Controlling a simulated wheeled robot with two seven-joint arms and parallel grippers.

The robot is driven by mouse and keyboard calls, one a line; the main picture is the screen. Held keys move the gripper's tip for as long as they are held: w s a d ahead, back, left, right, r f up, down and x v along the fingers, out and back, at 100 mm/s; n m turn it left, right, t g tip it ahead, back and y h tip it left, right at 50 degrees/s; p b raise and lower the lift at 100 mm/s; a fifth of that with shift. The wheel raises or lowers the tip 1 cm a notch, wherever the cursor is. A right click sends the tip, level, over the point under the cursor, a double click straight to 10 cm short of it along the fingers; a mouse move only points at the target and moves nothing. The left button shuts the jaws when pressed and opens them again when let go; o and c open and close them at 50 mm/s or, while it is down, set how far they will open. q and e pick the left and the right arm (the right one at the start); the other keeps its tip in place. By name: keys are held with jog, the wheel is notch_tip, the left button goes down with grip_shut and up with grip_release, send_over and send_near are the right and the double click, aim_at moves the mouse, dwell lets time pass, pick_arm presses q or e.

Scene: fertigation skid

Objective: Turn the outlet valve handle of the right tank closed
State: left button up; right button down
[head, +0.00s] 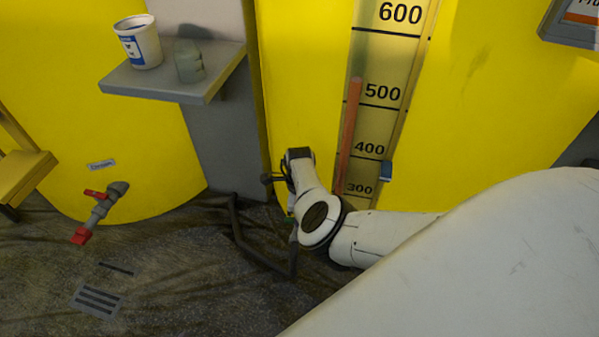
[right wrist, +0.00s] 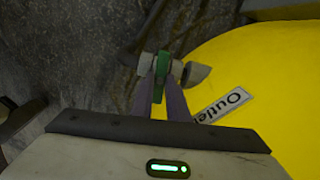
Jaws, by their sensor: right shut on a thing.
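The right tank (head: 500,110) is yellow with a level scale on its front. In the right wrist view, its grey outlet valve (right wrist: 193,74) sticks out beside an "Outlet" label (right wrist: 225,105). The green valve handle (right wrist: 161,68) lies between the two purple-grey fingers of my right gripper (right wrist: 160,92), which is shut on it. The handle looks crosswise to the pipe, though the fingers hide part of it. In the head view, my right wrist hides most of the valve, low at the tank's left side. My left gripper is out of view.
A left yellow tank (head: 70,130) has a grey valve with a red handle (head: 95,194). A grey shelf (head: 180,85) between the tanks holds a white tub (head: 139,43) and a grey-green object (head: 189,61). A dark bent pipe (head: 248,250) lies near my right wrist. A floor drain (head: 97,299) is at lower left.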

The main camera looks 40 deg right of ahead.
jog(key=c, duration=1.7)
grip_release()
